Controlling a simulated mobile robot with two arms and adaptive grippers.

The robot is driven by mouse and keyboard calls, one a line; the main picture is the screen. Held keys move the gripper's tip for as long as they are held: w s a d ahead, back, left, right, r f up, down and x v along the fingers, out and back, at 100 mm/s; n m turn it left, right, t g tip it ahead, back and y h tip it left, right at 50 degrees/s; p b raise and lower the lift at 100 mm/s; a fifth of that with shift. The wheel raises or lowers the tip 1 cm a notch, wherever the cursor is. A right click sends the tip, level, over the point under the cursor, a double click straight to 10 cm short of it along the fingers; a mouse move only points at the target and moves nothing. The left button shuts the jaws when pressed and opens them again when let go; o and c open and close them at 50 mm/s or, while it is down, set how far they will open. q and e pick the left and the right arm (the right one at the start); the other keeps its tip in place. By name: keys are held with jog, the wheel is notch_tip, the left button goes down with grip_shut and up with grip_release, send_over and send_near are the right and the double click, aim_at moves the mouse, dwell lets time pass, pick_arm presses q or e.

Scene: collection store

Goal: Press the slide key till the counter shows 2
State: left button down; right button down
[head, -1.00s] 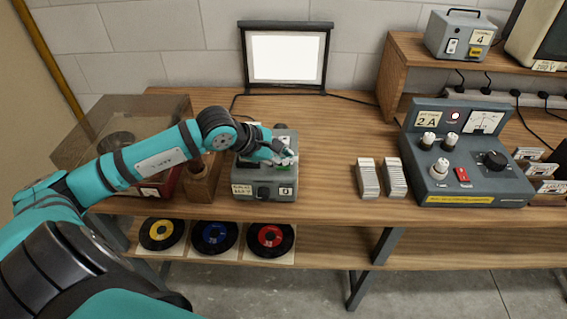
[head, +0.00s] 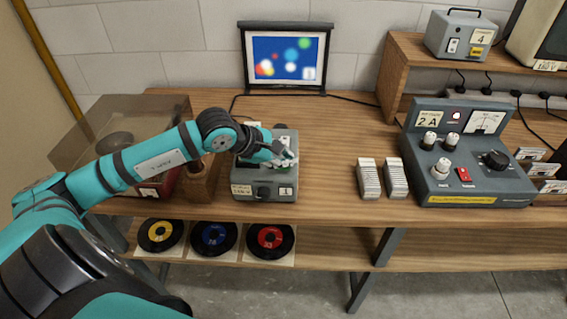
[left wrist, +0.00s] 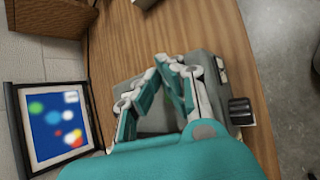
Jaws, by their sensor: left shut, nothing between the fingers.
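The grey slide projector (head: 264,190) stands near the front edge of the wooden bench. Its small white counter (head: 286,191) appears to read 1. My left gripper (head: 286,162) is shut and empty over the top of the projector, at its right side. The slide key is mostly hidden under the fingers, and I cannot tell whether they touch it. In the left wrist view the closed fingers (left wrist: 170,64) hang over the projector's grey body (left wrist: 154,118). The screen (head: 286,58) at the back shows a blue picture with coloured spots. My right gripper is out of view.
A record player with a clear lid (head: 110,135) is left of the projector, behind my left arm. Slide stacks (head: 368,180) and a grey power supply (head: 462,165) stand to the right. Bench is clear between projector and slides. Records (head: 213,238) lie on the lower shelf.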

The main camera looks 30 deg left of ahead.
pick_arm(q)
jog(key=shift+r, duration=0.8)
jog(key=shift+r+p, duration=1.2)
jog(key=shift+r, duration=1.35)
